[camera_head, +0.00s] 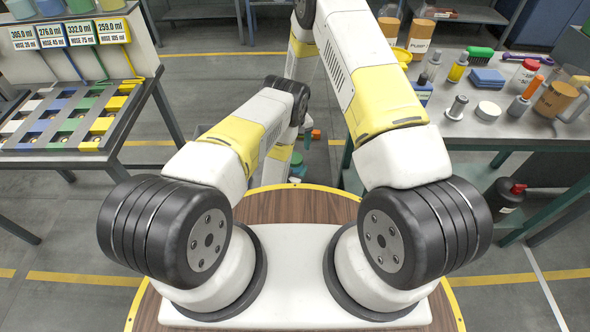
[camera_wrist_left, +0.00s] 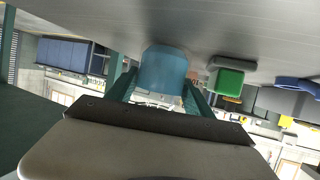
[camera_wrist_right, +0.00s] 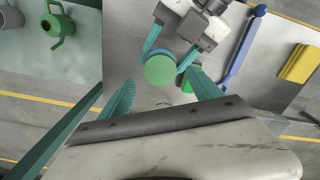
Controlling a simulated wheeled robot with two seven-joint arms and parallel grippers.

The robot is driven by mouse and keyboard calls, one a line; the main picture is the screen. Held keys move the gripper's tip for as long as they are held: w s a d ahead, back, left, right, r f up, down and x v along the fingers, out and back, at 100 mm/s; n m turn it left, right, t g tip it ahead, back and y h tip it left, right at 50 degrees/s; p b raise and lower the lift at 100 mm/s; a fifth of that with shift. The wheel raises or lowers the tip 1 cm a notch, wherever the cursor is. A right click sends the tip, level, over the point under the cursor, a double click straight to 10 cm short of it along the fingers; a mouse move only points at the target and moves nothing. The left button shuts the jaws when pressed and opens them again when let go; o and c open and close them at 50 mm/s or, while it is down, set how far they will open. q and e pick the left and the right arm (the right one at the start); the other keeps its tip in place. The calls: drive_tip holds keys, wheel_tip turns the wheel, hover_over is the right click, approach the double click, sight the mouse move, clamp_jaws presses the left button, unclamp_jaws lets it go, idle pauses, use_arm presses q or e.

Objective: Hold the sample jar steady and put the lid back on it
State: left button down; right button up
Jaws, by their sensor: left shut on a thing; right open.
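In the left wrist view, a translucent blue jar (camera_wrist_left: 164,68) stands between the two teal fingers of my left gripper (camera_wrist_left: 159,82), which is shut on it. The jar touches the grey table surface. In the right wrist view, a round green disc (camera_wrist_right: 160,69) lies between the left gripper's fingers; I cannot tell whether it is the jar's open top or a lid. My right gripper (camera_wrist_right: 161,80) is open and empty, its teal fingers spread either side of the disc. I cannot single out a separate lid. Neither gripper shows in the head view.
A green block (camera_wrist_left: 227,82) is close beside the jar. The right wrist view also shows a blue bar (camera_wrist_right: 243,48), a yellow block (camera_wrist_right: 299,63) and a green watering can (camera_wrist_right: 57,27). In the head view, a cluttered bench (camera_head: 455,135) is right and a sorting rack (camera_head: 68,118) left.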

sight(295, 158)
wheel_tip(295, 158, up, 4)
drive_tip(key=n, duration=0.4)
drive_tip(key=shift+f, duration=0.2)
drive_tip(key=shift+f, duration=0.1)
drive_tip(key=shift+f, duration=3.95)
drive_tip(key=shift+c, duration=0.3)
drive_tip(key=c, duration=1.5)
drive_tip(key=o, duration=1.7)
drive_tip(key=shift+c, duration=0.2)
